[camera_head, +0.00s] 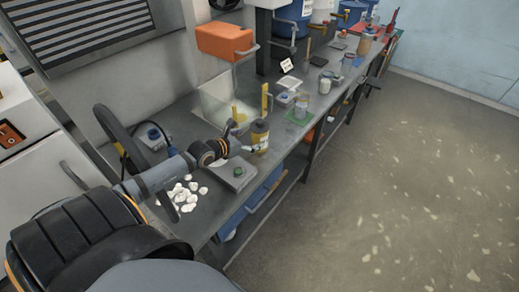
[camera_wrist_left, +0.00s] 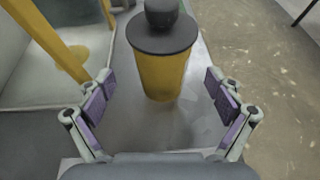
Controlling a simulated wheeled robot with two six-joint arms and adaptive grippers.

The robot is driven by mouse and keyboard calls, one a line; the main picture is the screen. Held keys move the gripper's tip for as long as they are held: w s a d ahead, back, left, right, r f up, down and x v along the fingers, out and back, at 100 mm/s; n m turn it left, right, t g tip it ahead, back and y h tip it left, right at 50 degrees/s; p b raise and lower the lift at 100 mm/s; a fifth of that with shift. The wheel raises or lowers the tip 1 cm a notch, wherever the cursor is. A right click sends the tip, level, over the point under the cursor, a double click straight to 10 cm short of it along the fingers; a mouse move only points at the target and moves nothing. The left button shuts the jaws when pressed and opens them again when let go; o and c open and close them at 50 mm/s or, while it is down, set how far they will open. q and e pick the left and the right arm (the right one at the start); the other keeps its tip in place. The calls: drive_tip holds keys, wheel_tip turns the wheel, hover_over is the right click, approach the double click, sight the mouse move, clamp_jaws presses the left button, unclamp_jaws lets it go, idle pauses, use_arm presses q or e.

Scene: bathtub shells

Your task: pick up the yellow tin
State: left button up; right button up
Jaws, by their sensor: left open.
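The yellow tin (camera_head: 260,138) stands upright on the grey bench near its front edge, with a dark grey lid and a round knob on top. In the left wrist view the tin (camera_wrist_left: 163,70) is ahead, centred between the fingers of my left gripper (camera_wrist_left: 160,107). The fingers are spread wide, with purple pads facing each other, and nothing is between the pads. In the head view my left gripper (camera_head: 243,147) is just left of the tin. I cannot tell if a finger touches it. My right gripper is not in view.
A clear box (camera_head: 215,105) with yellow posts stands behind the tin. White shells (camera_head: 180,195) lie left of a grey scale-like block (camera_head: 236,174). A green mat (camera_head: 298,118) with a jar is to the right. The bench edge drops to open floor (camera_head: 400,190).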

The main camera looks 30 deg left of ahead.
use_arm(q)
drive_tip(key=shift+w+f, duration=0.3)
drive_tip(key=shift+w, duration=0.1)
drive_tip(key=shift+d+r, duration=0.1)
drive_tip(key=shift+r, duration=0.05)
drive_tip(key=b+x, duration=0.2)
drive_tip(key=x, duration=0.3)
drive_tip(key=shift+w+f+b, duration=0.1)
drive_tip(key=shift+f+b, duration=0.1)
drive_tip(key=shift+b, duration=0.15)
drive_tip(key=shift+r, duration=0.15)
drive_tip(key=shift+c, duration=0.2)
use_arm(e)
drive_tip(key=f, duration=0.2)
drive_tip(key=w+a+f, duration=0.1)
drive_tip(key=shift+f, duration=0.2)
use_arm(q)
drive_tip(key=shift+s, duration=0.2)
drive_tip(key=shift+c, duration=1.1)
drive_tip(key=c, duration=1.4)
drive_tip(key=shift+w, duration=0.15)
drive_tip(key=shift+c, duration=1.3)
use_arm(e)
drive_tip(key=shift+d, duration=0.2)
use_arm(q)
drive_tip(key=shift+r, duration=0.1)
